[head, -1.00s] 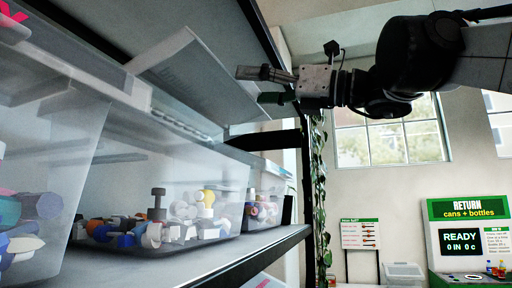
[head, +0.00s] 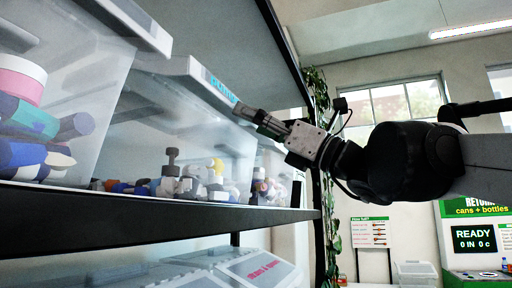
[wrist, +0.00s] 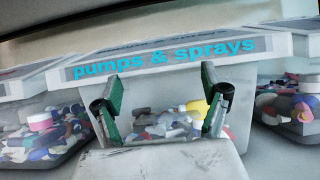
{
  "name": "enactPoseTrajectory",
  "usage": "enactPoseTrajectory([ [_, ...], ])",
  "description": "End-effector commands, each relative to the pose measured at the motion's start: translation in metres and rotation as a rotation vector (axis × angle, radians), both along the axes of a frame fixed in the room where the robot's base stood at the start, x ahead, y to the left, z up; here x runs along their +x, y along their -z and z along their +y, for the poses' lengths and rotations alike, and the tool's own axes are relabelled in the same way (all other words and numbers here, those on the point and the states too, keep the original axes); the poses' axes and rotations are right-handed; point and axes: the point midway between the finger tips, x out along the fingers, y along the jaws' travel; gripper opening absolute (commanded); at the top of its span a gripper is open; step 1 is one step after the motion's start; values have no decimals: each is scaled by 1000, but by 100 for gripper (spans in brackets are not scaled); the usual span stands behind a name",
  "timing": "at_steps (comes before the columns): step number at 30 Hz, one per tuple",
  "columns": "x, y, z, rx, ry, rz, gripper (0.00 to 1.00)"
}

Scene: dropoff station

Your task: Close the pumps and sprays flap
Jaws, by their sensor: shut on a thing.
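The pumps and sprays flap (head: 200,78) lies lowered over its clear bin (head: 140,150) on the shelf. Its front edge carries blue "pumps & sprays" lettering, readable in the wrist view (wrist: 165,57). My gripper (head: 247,113) is at the front edge of this flap, at its right end in the head view. In the wrist view the two green-padded fingers (wrist: 163,88) show on either side below the lettering, in front of the clear bin wall. My gripper is shut on the flap, though the exact contact is hard to see. Caps and pump parts show inside the bin.
Neighbouring clear bins with mixed caps stand on both sides, one close at the left (head: 60,100). The black shelf edge (head: 150,222) runs below the bins. More lidded bins (head: 250,270) sit underneath. Open room lies to the right, with a return machine (head: 475,235).

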Motion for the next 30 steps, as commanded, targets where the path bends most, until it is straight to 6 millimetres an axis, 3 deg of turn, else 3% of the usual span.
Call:
enactPoseTrajectory([
  [17, 2, 7, 4, -2, 0, 0, 28],
  [18, 2, 7, 4, -2, 0, 0, 77],
  [23, 2, 7, 4, -2, 0, 1, 98],
  [30, 2, 6, 3, -1, 0, 0, 98],
])
